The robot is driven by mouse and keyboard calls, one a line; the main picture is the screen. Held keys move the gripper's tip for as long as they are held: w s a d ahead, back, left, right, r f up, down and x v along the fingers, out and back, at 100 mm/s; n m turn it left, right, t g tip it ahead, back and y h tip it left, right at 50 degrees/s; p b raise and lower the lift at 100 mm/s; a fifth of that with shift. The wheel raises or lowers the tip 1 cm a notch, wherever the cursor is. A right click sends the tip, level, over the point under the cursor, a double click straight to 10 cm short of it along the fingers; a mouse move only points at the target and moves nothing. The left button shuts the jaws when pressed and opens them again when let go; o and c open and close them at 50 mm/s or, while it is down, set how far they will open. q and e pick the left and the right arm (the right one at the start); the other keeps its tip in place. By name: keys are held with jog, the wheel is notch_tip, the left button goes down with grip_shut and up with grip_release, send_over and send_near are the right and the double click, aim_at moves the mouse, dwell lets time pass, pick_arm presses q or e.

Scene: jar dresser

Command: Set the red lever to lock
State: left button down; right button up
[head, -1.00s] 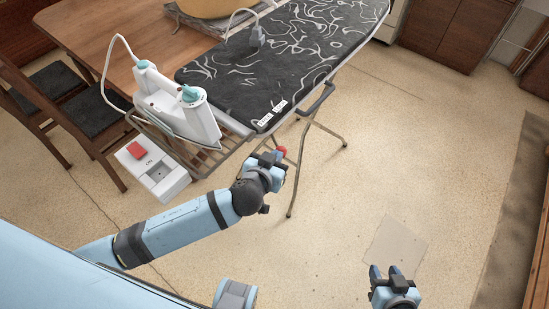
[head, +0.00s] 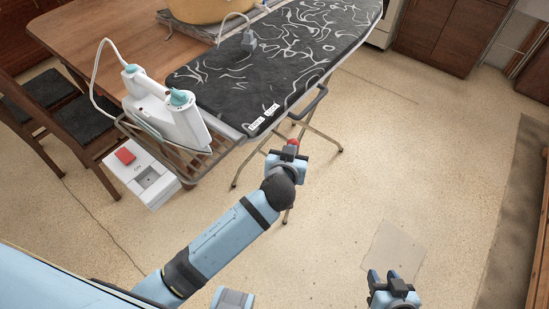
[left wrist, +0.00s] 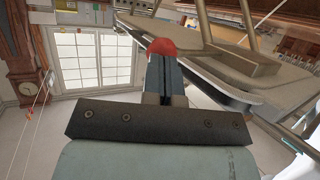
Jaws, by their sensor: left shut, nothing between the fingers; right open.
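The red knob of the lever (head: 293,142) shows at the near edge of the ironing board (head: 245,90), under its right side. My left gripper (head: 287,152) is shut and empty, with its fingertips right at the knob. In the left wrist view the red knob (left wrist: 162,47) sits just beyond the tips of the shut fingers (left wrist: 165,75); I cannot tell if they touch. The lever's stem is hidden. Two small white labels (head: 264,116) lie on the board's near corner, too small to read. My right gripper (head: 388,277) is open and empty over the floor.
A white and teal iron (head: 165,108) stands on the wire rack at the board's near left end, beside a white box with a red switch (head: 125,156). Thin metal legs (head: 318,138) stand under the board. A wooden table and chairs are at left.

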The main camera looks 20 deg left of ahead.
pick_arm(q)
jog(key=shift+s+a, duration=0.4)
jog(key=shift+a, duration=0.15)
jog(key=shift+d, duration=0.1)
